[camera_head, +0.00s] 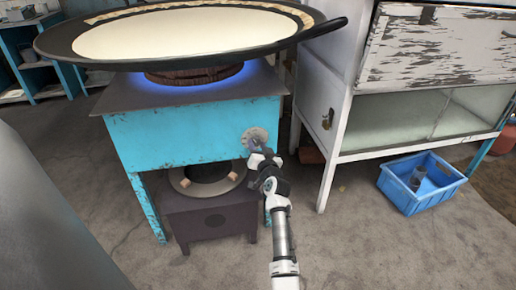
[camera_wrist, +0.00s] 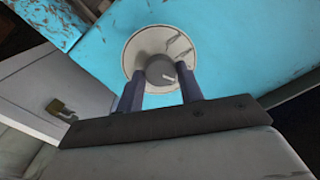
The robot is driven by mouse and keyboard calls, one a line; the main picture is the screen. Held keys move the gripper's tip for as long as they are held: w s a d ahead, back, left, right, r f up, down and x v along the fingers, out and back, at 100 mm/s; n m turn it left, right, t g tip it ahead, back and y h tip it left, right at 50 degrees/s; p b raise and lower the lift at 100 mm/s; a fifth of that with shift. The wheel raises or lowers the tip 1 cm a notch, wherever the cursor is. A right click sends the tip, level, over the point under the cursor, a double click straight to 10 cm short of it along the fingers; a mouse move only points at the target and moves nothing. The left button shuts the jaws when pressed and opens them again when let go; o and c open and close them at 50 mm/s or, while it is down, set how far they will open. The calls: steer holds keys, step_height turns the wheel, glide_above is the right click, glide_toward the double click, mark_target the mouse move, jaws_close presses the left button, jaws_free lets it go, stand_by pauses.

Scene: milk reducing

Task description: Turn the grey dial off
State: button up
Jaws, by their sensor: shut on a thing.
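The grey dial (camera_wrist: 160,70) sits at the centre of a round, scratched pale plate (camera_wrist: 140,48) on the blue stove front. In the wrist view a light mark shows on the dial's right side. My gripper (camera_wrist: 160,84) is shut on the dial, one finger at each side of it. In the head view my gripper (camera_head: 257,147) reaches the plate (camera_head: 254,135) at the upper right of the stove's blue front (camera_head: 190,135). The dial itself is mostly hidden there. A blue flame glow (camera_head: 195,77) shows on top of the stove.
A wide dark pan (camera_head: 60,45) of white milk stands over the burner, its handle reaching right. A dark burner box (camera_head: 208,222) stands under the stove. A worn white cabinet (camera_head: 320,105) is close on the right, with a blue crate (camera_head: 408,203) on the floor.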

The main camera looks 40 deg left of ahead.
steer(key=m, duration=0.5)
steer(key=shift+r+m, duration=0.1)
steer(key=shift+m, duration=0.3)
stand_by(0.4)
steer(key=o, duration=1)
steer(key=shift+a, duration=0.1)
steer(key=shift+s, duration=0.1)
